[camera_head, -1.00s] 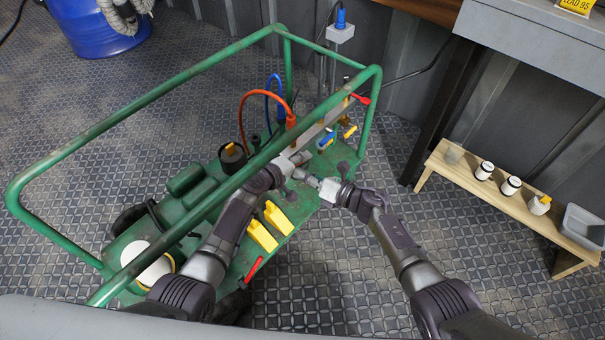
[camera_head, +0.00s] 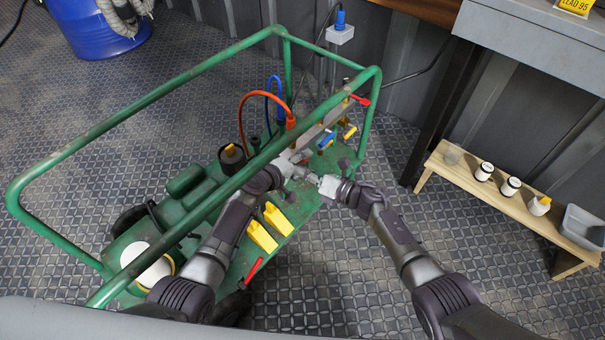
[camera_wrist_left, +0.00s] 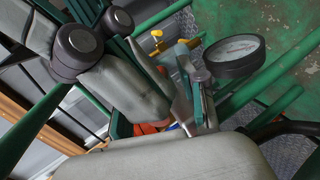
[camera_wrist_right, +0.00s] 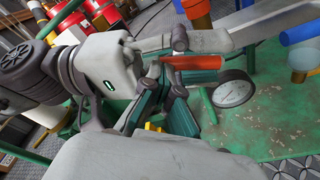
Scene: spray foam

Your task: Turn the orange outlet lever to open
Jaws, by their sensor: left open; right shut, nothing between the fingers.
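An orange bar that looks like the outlet lever (camera_wrist_right: 195,62) shows in the right wrist view, close beside the teal finger pads and above a round gauge (camera_wrist_right: 233,92). My right gripper (camera_head: 317,180) is shut with nothing in it, at the manifold end of the green cart. My left gripper (camera_head: 296,168) is open, just left of the right one. In the left wrist view its fingers are close to the gauge (camera_wrist_left: 235,54), and an orange part (camera_wrist_left: 150,128) is partly hidden behind a finger. In the head view the grippers hide the lever. I cannot tell whether either gripper touches it.
The green cart frame (camera_head: 150,114) has a rail running above my left arm. Blue- and yellow-handled valves (camera_head: 327,140) and an orange hose (camera_head: 243,110) are close behind the grippers. Yellow wedges (camera_head: 262,236) lie nearer. A wooden bench (camera_head: 480,190) stands right; floor between is clear.

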